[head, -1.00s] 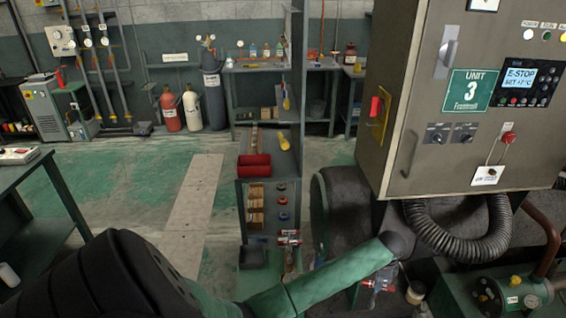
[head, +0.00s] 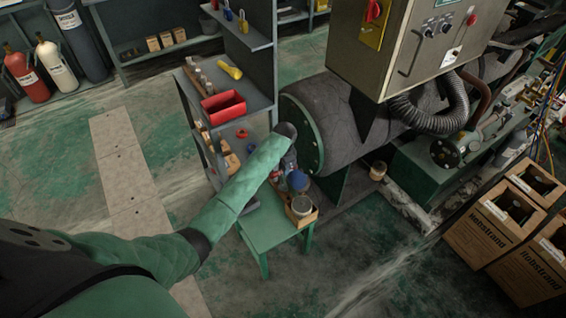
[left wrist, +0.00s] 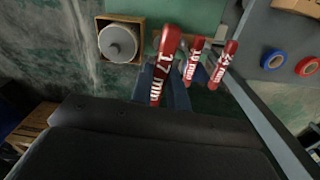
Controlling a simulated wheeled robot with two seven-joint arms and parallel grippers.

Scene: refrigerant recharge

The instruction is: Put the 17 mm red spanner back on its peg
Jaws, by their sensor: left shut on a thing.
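My left gripper (left wrist: 166,88) is shut on the red spanner marked 17 mm (left wrist: 162,62) in the left wrist view, its handle between the fingers. Two more red spanner handles, a middle one (left wrist: 191,58) and a right one (left wrist: 222,63), stand just right of it; their size marks are hard to read. In the head view my left arm reaches from the lower left to the end of the shelf unit, and the gripper (head: 289,160) there is mostly hidden by the wrist. I cannot make out the spanner or a free peg there. My right gripper is not in view.
A green stool (head: 268,228) holding a tin and a wooden box stands below the gripper. The shelf unit carries a red bin (head: 223,107). A large dark tank (head: 345,115) and a grey control cabinet are close right. Blue tape (left wrist: 273,61) and red tape (left wrist: 307,66) lie right.

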